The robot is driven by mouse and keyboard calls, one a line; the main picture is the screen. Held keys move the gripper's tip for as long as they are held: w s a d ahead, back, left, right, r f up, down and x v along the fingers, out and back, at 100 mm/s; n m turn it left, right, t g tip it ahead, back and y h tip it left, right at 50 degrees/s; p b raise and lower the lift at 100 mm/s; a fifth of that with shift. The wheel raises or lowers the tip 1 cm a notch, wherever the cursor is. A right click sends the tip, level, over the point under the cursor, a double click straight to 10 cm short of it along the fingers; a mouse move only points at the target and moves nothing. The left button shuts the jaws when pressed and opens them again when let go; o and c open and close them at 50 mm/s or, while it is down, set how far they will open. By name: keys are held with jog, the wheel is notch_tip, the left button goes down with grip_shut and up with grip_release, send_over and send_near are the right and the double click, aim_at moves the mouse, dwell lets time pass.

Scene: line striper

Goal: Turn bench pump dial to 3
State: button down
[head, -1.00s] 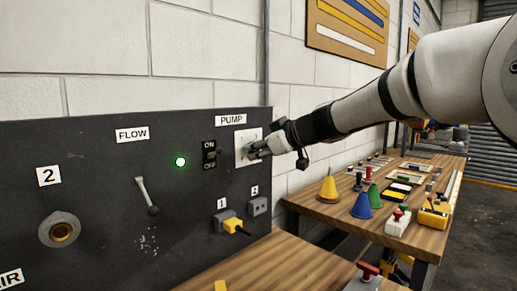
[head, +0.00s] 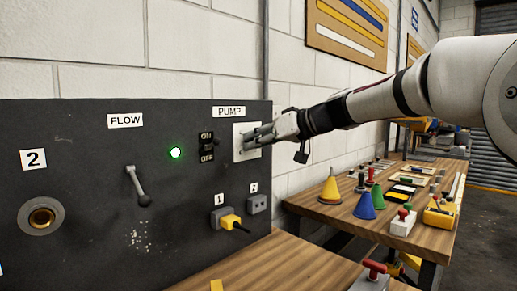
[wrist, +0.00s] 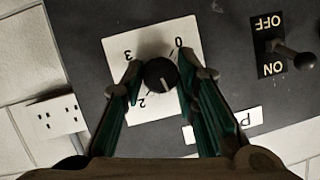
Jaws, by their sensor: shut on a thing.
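The pump dial is a round black knob (wrist: 162,74) with a pale pointer line, on a white plate (wrist: 117,42) that appears turned over in the wrist view. The figures 0, 3 and 2 show; the spot beside the right finger is covered. The pointer line aims down in the picture, to the right of the 2. My gripper (wrist: 166,78) is shut on the knob, one finger on each side. In the head view my gripper (head: 257,136) reaches the white plate (head: 240,151) under the PUMP label (head: 229,112) and hides the knob.
An ON/OFF switch (head: 207,147) sits left of the plate, with a lit green lamp (head: 175,153) and the FLOW lever (head: 138,186) further left. A yellow plug (head: 229,219) is in socket 1 below. A side bench (head: 330,214) holds cones and blocks.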

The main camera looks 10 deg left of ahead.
jog(key=shift+f+m+t+y, duration=0.15)
jog(key=shift+m+t+y, duration=0.85)
jog(key=shift+m, duration=3.85)
jog(key=shift+f+m+t+y, duration=0.1)
jog(key=shift+m+t+y, duration=0.85)
jog(key=shift+m, duration=3.95)
jog(key=shift+f+m+t+y, duration=0.3)
jog(key=shift+m+y, duration=1.15)
jog(key=shift+m, duration=3.4)
jog(key=shift+r+m+t, duration=0.1)
jog(key=shift+m+t, duration=0.15)
jog(key=shift+m, duration=0.05)
jog(key=c, duration=1.3)
grip_release()
